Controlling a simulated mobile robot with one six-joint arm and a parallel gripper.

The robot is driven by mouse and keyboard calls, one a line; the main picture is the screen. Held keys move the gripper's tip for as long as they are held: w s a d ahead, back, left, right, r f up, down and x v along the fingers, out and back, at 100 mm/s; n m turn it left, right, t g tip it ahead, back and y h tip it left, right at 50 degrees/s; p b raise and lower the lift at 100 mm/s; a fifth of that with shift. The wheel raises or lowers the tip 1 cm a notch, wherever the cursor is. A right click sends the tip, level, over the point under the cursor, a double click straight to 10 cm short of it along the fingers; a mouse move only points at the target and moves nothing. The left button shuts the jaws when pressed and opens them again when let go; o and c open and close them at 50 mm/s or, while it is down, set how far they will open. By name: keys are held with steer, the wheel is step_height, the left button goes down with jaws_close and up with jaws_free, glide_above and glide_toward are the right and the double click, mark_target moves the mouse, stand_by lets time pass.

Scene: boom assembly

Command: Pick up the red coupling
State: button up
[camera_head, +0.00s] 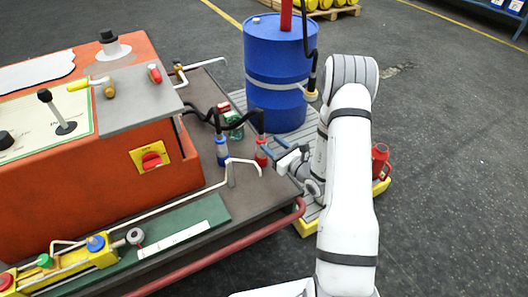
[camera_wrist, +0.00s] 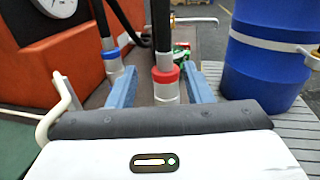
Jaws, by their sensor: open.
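The red coupling (camera_head: 262,152) is a red-ringed grey fitting at the end of a black hose, upright near the right edge of the machine's deck. In the wrist view the red coupling (camera_wrist: 166,75) appears between the two blue fingers. My gripper (camera_head: 277,151) is open and empty, just right of the coupling in the head view. In the wrist view my gripper (camera_wrist: 161,84) has one finger on each side of the coupling's line, with gaps showing. I cannot tell how far the fingertips reach along it.
A blue-ringed coupling (camera_head: 222,150) stands close to the left, also in the wrist view (camera_wrist: 111,54). A bent pale handle (camera_head: 240,162) is in front. A blue drum (camera_head: 278,75) stands behind. A green-and-red item (camera_head: 232,122) lies behind the couplings.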

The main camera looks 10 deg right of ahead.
mark_target(264, 138)
steer(key=shift+w+d+f+h, duration=0.2)
steer(key=shift+d+f+h, duration=0.1)
steer(key=shift+f, duration=0.3)
steer(key=shift+w+a+f+m, duration=0.1)
steer(key=shift+w+m, duration=0.2)
steer(key=shift+w, duration=0.05)
steer(key=b+x, duration=0.2)
steer(key=x, duration=0.4)
steer(key=shift+w+a, duration=0.3)
steer(key=shift+a, duration=0.05)
steer(key=shift+r, duration=0.2)
steer(key=shift+c, duration=0.6)
jaws_close()
